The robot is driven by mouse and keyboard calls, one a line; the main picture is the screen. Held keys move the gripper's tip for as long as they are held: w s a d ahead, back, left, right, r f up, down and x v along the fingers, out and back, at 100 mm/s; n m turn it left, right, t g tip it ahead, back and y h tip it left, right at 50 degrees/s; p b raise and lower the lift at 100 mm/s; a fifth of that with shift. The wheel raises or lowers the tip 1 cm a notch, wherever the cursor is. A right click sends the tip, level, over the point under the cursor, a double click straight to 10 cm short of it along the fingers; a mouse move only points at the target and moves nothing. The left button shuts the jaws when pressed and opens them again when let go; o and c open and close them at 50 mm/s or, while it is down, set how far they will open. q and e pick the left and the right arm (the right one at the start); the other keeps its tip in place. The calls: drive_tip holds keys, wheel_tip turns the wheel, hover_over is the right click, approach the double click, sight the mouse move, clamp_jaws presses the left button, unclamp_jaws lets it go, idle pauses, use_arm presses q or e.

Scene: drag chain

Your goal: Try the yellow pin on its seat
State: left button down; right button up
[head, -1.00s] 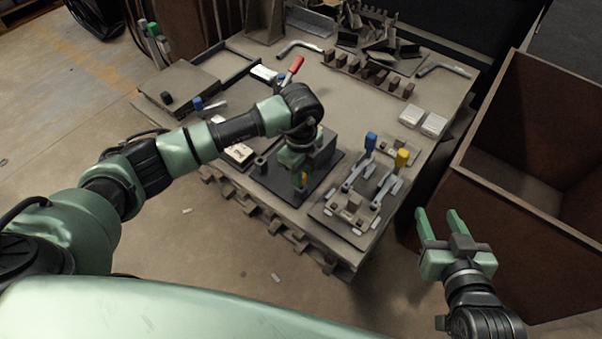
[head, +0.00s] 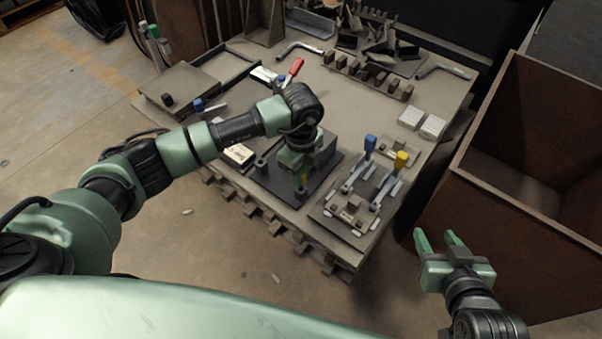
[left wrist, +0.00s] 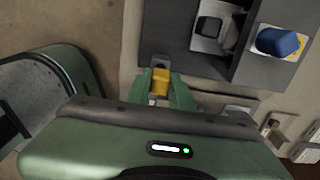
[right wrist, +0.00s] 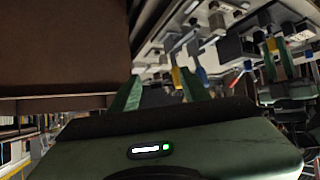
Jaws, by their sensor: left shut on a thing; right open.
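The yellow pin (head: 304,177) is between the fingers of my left gripper (head: 300,172), low over the front part of a dark plate (head: 263,177). In the left wrist view the pin (left wrist: 160,83) shows between both green fingertips, next to a small grey piece (left wrist: 161,62) at the plate's edge. The pin's lower end is hidden, so I cannot tell whether it is in its seat. My right gripper (head: 438,240) is open and empty, off the table's right front side. Its spread fingers also show in the right wrist view (right wrist: 160,92).
A clamp fixture with blue (head: 370,143) and yellow (head: 401,160) handles stands right of the dark plate. A large brown bin (head: 480,215) is beside my right gripper. White boxes (head: 432,127), bent pipes and a brown rack (head: 368,73) occupy the table's back.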

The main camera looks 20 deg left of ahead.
use_arm(q)
drive_tip(key=shift+r+p, duration=0.4)
drive_tip(key=shift+r, duration=0.25)
drive_tip(key=shift+r+p, duration=0.55)
drive_tip(key=shift+p, duration=0.15)
drive_tip(key=shift+r+p, duration=0.4)
use_arm(e)
drive_tip(key=s+d+f+g+h, duration=0.1)
drive_tip(key=s+d+f+g, duration=0.1)
drive_tip(key=s, duration=0.4)
drive_tip(key=s+d+f+g, duration=0.2)
drive_tip(key=s+f+g, duration=0.2)
drive_tip(key=s+g, duration=0.1)
drive_tip(key=shift+s+h, duration=0.4)
drive_tip(key=shift+s, duration=0.5)
drive_tip(key=shift+d, duration=0.1)
